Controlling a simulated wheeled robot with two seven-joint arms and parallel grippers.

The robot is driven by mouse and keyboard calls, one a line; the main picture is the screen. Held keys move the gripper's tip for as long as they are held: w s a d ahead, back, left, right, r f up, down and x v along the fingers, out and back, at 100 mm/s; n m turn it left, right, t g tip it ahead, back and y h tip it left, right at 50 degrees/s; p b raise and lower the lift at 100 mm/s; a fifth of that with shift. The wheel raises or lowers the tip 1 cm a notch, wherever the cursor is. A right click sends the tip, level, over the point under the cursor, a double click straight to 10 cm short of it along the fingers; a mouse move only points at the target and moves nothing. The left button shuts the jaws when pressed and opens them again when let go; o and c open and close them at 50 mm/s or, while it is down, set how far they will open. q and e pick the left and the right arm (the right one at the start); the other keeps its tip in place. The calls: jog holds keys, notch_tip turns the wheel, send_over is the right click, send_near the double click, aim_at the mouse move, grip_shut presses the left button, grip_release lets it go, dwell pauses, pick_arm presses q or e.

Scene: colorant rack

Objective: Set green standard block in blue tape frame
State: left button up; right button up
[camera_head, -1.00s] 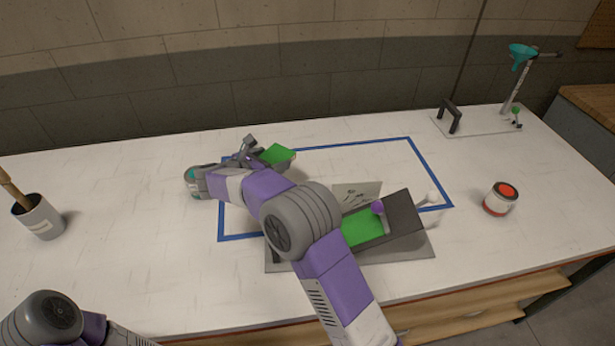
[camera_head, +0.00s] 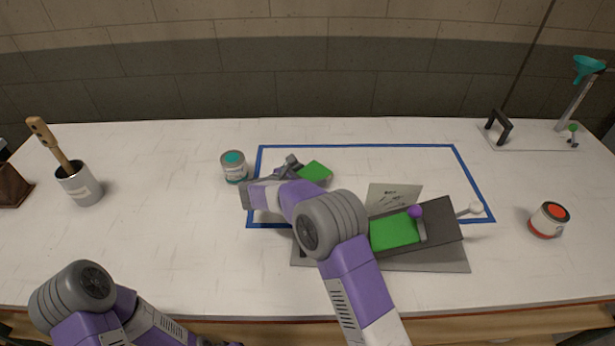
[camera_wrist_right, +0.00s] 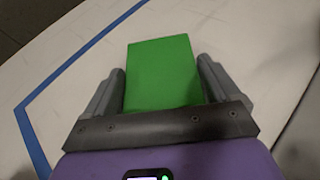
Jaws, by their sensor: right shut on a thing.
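The green standard block (camera_head: 315,171) is in my right gripper (camera_head: 297,167), inside the outline of the blue tape frame (camera_head: 360,147), near its back left corner. I cannot tell whether the block touches the table. In the right wrist view the green block (camera_wrist_right: 163,72) sits between the two grey fingers of the right gripper (camera_wrist_right: 160,85), with a blue tape line (camera_wrist_right: 75,57) to its left. My right forearm hides part of the frame's front side. My left arm shows at the lower left, but its gripper is out of view.
A teal-topped can (camera_head: 234,168) stands just left of the frame. A red-topped can (camera_head: 548,220) stands right.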

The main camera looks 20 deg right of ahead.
aim_at(307, 177)
jog(key=o, duration=0.8)
jog(key=shift+f, duration=0.15)
jog(key=shift+r, duration=0.2)
jog(key=p+v, duration=0.2)
jog(key=v, duration=1)
jog(key=shift+p, duration=0.35)
jog(key=shift+f, duration=0.1)
jog(key=b+x, duration=0.2)
jog(key=x, duration=0.9)
jog(key=shift+w+d+f+b, duration=0.1)
jog(key=shift+d+f+b, duration=0.05)
jog(key=shift+d+b, duration=0.15)
jog(key=shift+w+d, duration=0.15)
jog(key=shift+w, duration=0.05)
jog(key=shift+r+p, duration=0.7)
jog(key=shift+r, duration=1.5)
